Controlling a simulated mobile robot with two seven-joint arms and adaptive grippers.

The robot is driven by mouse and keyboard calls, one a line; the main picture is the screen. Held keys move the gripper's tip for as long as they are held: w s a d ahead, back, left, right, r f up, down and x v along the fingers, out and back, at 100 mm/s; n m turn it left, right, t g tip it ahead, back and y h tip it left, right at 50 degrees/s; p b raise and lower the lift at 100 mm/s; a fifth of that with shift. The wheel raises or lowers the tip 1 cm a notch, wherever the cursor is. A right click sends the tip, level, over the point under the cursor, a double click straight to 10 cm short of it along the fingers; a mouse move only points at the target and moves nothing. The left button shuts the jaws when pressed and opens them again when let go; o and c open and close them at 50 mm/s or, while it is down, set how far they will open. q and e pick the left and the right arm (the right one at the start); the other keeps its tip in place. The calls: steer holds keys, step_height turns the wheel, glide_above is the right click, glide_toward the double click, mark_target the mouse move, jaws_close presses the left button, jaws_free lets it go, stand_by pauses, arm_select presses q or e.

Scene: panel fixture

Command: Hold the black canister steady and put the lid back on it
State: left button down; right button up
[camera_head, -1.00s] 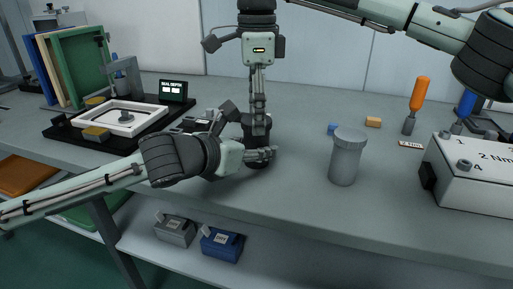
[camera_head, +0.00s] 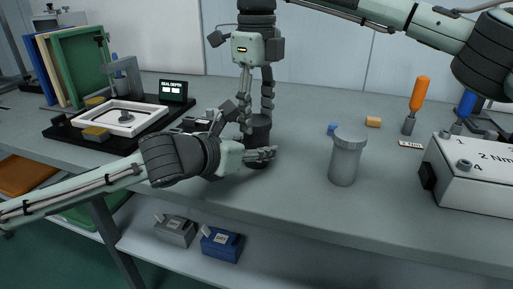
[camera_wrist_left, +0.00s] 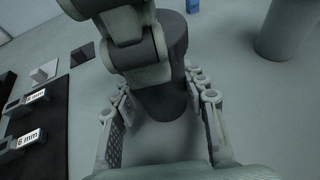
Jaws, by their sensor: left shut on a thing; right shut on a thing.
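The black canister (camera_head: 258,158) stands upright on the bench, left of its middle; its dark body also shows in the left wrist view (camera_wrist_left: 163,103). My left gripper (camera_head: 257,147) comes in low from the left and is shut around the canister's body. My right gripper (camera_head: 257,119) points down from above and is shut on the lid, a wider dark cap (camera_wrist_left: 175,35) at the canister's top. The right fingers lie on either side of it and hide part of it. Whether the lid is fully seated cannot be told.
A grey lidded container (camera_head: 345,160) stands to the right. An orange-handled screwdriver (camera_head: 419,95) and a white torque box (camera_head: 475,180) are farther right. A black fixture board with a white frame (camera_head: 125,118) lies left. The front bench between container and box is clear.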

steer(key=o, duration=1.4)
steer(key=shift+c, duration=0.2)
step_height(320, 180, up, 12)
arm_select(q)
steer(key=c, duration=0.8)
jaws_free()
steer(key=shift+o, duration=0.2)
steer(key=v, duration=1.2)
steer(key=shift+a, duration=0.1)
